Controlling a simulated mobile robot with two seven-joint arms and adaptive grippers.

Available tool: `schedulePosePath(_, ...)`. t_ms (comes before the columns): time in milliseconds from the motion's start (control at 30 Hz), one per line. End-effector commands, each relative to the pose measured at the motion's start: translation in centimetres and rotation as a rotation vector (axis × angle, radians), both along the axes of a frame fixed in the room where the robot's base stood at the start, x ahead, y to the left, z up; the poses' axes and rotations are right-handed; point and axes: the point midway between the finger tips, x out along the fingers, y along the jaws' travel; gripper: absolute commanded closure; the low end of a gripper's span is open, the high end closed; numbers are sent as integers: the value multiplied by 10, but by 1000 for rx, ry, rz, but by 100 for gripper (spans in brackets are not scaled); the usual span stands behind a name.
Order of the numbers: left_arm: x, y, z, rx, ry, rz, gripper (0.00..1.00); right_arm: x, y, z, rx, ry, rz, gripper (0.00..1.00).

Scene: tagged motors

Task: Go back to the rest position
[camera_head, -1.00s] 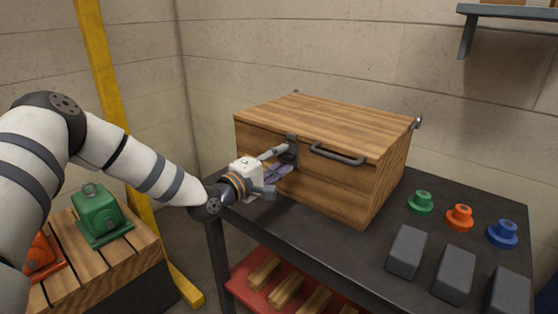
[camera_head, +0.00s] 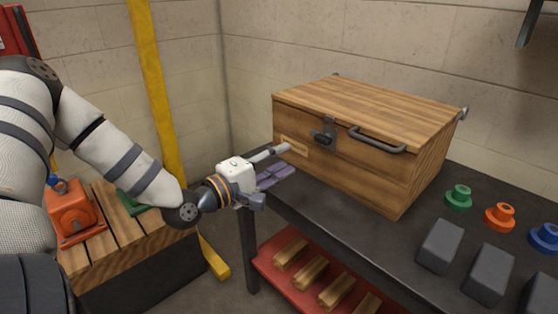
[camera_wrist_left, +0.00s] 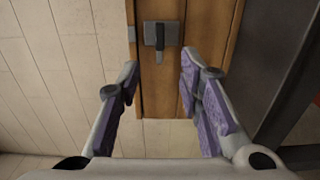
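My left gripper (camera_head: 279,164) is in front of the wooden box's left front corner, apart from it. Its purple-padded fingers are open and empty; they also show in the left wrist view (camera_wrist_left: 161,100). The wooden box (camera_head: 345,160) stands on the dark table with its lid down. A metal latch (camera_head: 324,132) is on its front, and it shows in the left wrist view (camera_wrist_left: 160,35) beyond the fingers. A dark handle (camera_head: 378,141) is right of the latch. My right gripper is not in view.
Green (camera_head: 459,197), orange (camera_head: 499,216) and blue (camera_head: 544,238) flanged pieces stand right of the box, near grey blocks (camera_head: 440,246). A red shelf (camera_head: 270,264) with wooden bars is below. An orange motor (camera_head: 70,212) sits on a wooden pallet at left, beside a yellow post (camera_head: 160,90).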

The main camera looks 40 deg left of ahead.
Motion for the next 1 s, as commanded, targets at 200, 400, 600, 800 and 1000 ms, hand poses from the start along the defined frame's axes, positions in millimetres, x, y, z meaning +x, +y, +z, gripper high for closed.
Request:
schedulePosePath(200, 0, 0, 0, 0, 0, 0, 67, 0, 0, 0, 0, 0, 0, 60)
schedulePosePath(400, -1, -3, -5, 19, 23, -6, 67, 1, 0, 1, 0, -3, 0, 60)
schedulePosePath(600, -53, -66, -112, 420, 488, -213, 67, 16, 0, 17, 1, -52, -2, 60)
schedulePosePath(800, -207, -129, -221, 837, 974, -662, 67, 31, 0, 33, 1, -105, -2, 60)
schedulePosePath(1000, -358, -154, -248, 1066, 1242, -1117, 67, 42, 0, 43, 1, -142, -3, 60)
